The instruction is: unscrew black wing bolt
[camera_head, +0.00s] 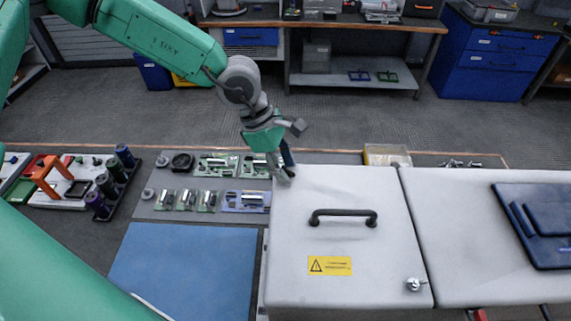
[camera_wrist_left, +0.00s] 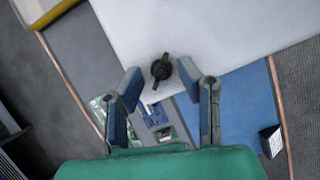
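The black wing bolt (camera_wrist_left: 161,69) stands on the white lid (camera_head: 345,190) of a cabinet, near one corner, in the left wrist view. My left gripper (camera_wrist_left: 160,76) is open, with one blue-grey fingertip on each side of the bolt and a gap between each tip and the bolt. In the head view my left gripper (camera_head: 283,170) points down at the lid's far left corner and mostly hides the bolt. My right gripper is not in view.
The lid carries a black handle (camera_head: 342,213), a yellow warning label (camera_head: 330,265) and a silver wing bolt (camera_head: 415,284). Circuit boards (camera_head: 216,165) lie on the mat at left. A blue panel (camera_head: 540,220) rests on the neighbouring white top.

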